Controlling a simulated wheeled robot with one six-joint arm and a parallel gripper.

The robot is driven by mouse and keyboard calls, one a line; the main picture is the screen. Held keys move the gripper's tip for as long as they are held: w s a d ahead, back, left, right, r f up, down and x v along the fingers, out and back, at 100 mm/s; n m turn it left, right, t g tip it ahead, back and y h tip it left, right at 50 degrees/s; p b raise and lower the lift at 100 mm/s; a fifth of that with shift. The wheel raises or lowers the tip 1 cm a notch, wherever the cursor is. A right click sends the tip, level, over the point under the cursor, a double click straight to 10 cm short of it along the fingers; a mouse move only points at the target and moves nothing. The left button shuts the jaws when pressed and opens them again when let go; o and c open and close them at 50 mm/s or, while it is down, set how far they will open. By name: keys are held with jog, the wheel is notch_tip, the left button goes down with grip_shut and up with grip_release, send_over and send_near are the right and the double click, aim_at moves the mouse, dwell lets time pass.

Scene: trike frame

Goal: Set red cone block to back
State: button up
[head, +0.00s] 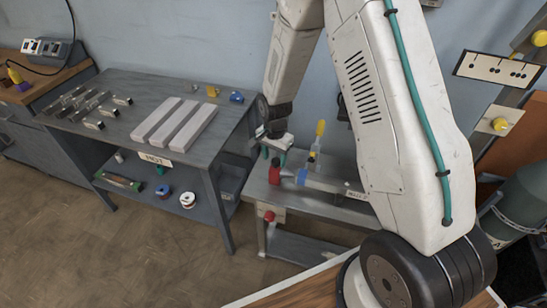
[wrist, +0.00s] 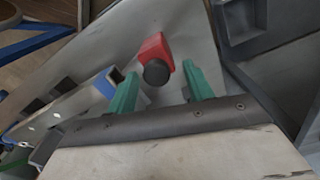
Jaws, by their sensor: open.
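The red cone block (head: 275,172) sits on the small grey metal table (head: 257,192), just below my gripper (head: 274,155) in the head view. In the wrist view the red cone block (wrist: 154,47) shows a dark round end facing the camera. It lies just beyond the green fingertips of my gripper (wrist: 158,70), roughly in line with the gap between them. I cannot tell the exact distance from fingertips to block.
A grey bar with a blue end (head: 302,177) lies right of the red block; its blue end (wrist: 107,84) is near the left finger. A yellow-topped upright piece (head: 320,130) stands behind. A larger bench (head: 105,136) with pale bars is to the left.

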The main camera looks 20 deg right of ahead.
notch_tip(320, 180, up, 8)
jog(key=shift+f, duration=0.15)
dwell(0.6)
jog(key=shift+s+n, duration=0.15)
jog(key=shift+n, duration=0.25)
jog(key=s+r+n+t, duration=0.1)
jog(key=s+r+n, duration=0.9)
jog(key=s+r, duration=1.7)
jog(key=s, duration=0.4)
jog(key=shift+s+d+r, duration=0.25)
jog(key=shift+s+d, duration=0.05)
jog(key=shift+d, duration=0.05)
jog(key=shift+c, duration=0.3)
